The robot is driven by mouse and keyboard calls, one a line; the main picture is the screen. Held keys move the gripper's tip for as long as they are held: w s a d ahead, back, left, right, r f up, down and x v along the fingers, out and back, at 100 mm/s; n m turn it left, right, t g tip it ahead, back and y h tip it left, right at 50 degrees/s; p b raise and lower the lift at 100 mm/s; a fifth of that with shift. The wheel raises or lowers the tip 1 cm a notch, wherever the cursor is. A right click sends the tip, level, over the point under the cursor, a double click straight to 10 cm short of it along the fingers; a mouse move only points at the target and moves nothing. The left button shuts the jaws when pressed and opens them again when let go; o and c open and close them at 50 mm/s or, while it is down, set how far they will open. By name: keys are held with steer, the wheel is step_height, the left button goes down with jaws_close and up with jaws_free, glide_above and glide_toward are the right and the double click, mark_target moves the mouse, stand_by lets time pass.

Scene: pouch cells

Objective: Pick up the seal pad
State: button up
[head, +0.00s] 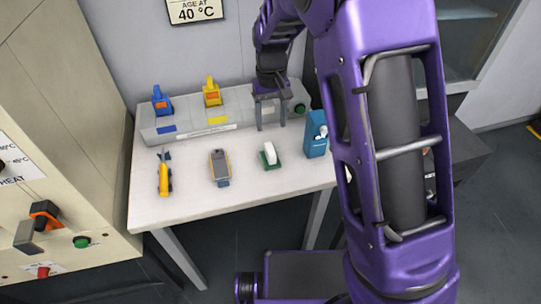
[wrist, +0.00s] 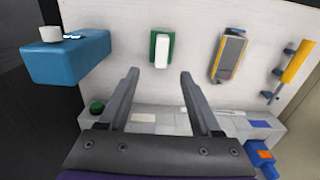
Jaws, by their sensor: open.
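A white pad on a green base, which looks like the seal pad (head: 269,154), lies on the white table. It also shows in the wrist view, as a white pad on green (wrist: 166,49). My gripper (head: 271,127) is open, with nothing between its fingers. It hangs over the back of the table, behind the pad in the head view. In the wrist view the pad is beyond the gap between my fingertips (wrist: 160,74), apart from them.
A blue box (head: 316,134) with a small white item on top stands right of the pad. A grey-and-yellow device (head: 220,166) and a yellow tool (head: 163,176) lie to its left. A grey raised console (head: 190,117) with blue and yellow handles runs along the back.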

mark_target(270, 149)
step_height(270, 149, down, 6)
steer(key=shift+f, duration=0.1)
step_height(270, 149, down, 5)
steer(key=shift+s+a+f, duration=0.1)
stand_by(0.3)
jaws_close()
